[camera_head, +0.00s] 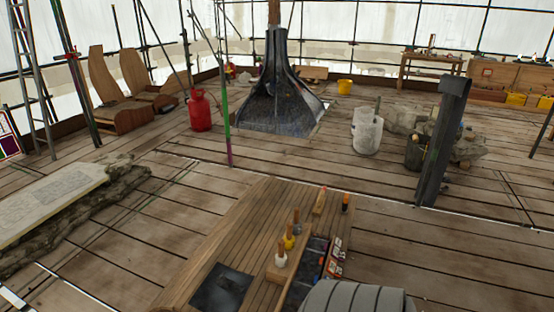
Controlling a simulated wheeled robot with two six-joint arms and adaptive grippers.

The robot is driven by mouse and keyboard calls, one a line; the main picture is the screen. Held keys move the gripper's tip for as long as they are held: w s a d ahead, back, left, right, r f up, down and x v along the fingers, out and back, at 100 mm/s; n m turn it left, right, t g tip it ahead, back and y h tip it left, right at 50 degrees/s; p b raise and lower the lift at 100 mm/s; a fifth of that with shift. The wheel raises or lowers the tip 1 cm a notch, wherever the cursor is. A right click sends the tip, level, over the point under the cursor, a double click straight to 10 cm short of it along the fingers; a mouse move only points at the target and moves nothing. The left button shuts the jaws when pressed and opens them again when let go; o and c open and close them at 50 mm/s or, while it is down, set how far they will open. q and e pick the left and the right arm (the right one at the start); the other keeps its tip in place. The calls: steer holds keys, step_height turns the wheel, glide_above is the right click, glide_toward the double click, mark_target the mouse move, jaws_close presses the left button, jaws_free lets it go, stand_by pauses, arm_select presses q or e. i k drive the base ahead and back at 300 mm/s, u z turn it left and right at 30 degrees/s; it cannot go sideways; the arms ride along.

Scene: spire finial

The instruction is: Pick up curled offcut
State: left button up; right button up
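A tall dark grey strip (443,140) stands nearly upright on the deck at the right, tilted slightly, with a bent or rolled top end. It may be the curled offcut, but I cannot tell for sure. A grey ribbed, rounded piece (352,297) shows at the bottom edge, partly cut off; I cannot tell what it is. A flat dark square (222,289) lies on the wooden bench (215,250) in front. Neither of my grippers shows in the head view.
The bench also carries wooden-handled tools (281,252) and a dark tray (305,270). A stone slab (50,205) lies at left. A dark flared spire base (278,95), a red canister (200,110) and a white bucket (367,131) stand behind. The mid-deck planks are clear.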

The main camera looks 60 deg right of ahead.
mark_target(230, 286)
steer(key=z, duration=0.15)
steer(key=i, duration=2.35)
steer(key=z, duration=2.75)
steer(key=i, duration=0.45)
steer(key=z, duration=1.6)
